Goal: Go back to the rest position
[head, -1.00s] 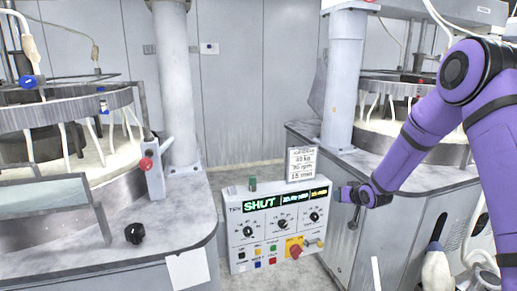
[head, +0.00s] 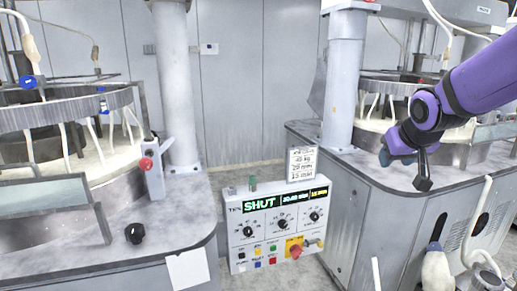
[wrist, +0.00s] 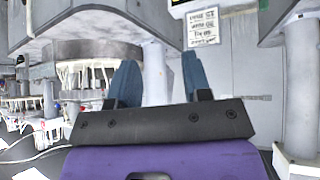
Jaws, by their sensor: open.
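My gripper (head: 385,157) is at the end of the purple arm on the right of the head view, in front of the right machine's deck and well above the floor. Only a blue-grey tip of it shows there. In the wrist view its two blue fingers (wrist: 158,80) stand apart with nothing between them. It is empty and touches nothing that I can see. The control panel (head: 280,226) with the green SHUT display stands upright in the middle of the head view, to the lower left of my gripper and apart from it.
The left polishing machine (head: 160,215) carries a black knob (head: 135,233) and a red button (head: 146,163). The right machine (head: 390,215) stands close under my arm. A placard (head: 300,163) stands above the panel. A spray bottle (head: 436,271) and pale hose (head: 480,235) are at lower right.

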